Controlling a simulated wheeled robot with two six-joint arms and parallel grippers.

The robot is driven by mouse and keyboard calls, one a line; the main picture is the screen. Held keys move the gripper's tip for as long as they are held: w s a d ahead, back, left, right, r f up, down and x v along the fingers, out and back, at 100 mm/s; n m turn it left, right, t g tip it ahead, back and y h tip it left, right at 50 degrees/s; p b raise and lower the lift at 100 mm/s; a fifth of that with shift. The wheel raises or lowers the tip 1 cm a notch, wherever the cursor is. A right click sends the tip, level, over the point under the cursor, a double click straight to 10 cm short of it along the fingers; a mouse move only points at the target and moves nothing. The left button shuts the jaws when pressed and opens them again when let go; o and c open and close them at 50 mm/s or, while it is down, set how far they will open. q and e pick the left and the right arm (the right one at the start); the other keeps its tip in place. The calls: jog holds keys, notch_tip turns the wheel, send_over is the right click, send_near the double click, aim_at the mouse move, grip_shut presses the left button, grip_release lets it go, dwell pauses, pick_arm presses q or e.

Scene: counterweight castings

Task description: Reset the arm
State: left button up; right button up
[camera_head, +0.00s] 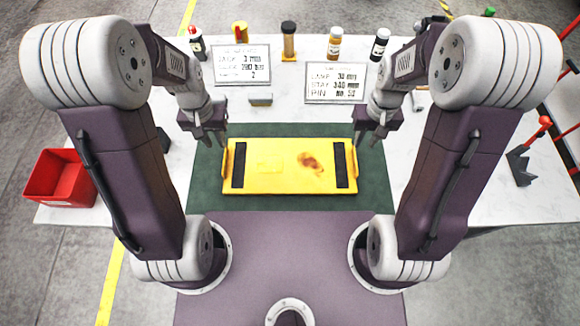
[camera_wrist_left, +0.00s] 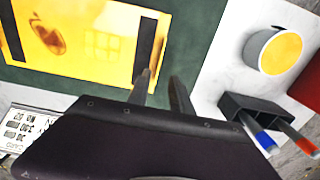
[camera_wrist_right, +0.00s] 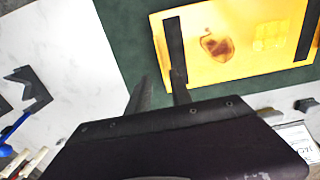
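A yellow casting plate (camera_head: 272,180) with two black strips and a brown stain lies flat on the dark green mat (camera_head: 300,201). My left gripper (camera_head: 214,141) is near the plate's far left corner, apart from it, with its two fingers spread and nothing between them. It also shows in the left wrist view (camera_wrist_left: 163,85). My right gripper (camera_head: 366,139) is near the plate's far right corner, also with fingers spread and empty. It also shows in the right wrist view (camera_wrist_right: 158,88). Both grippers appear to be above the table.
A red bin (camera_head: 48,192) is at the table's left edge. Two printed signs (camera_head: 241,64) (camera_head: 336,83) and several bottles stand at the back. A dark angular bracket (camera_head: 519,166) lies at the right. A cup (camera_wrist_left: 273,50) and a pen holder (camera_wrist_left: 250,112) show in the left wrist view.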

jog(key=shift+a, duration=0.1)
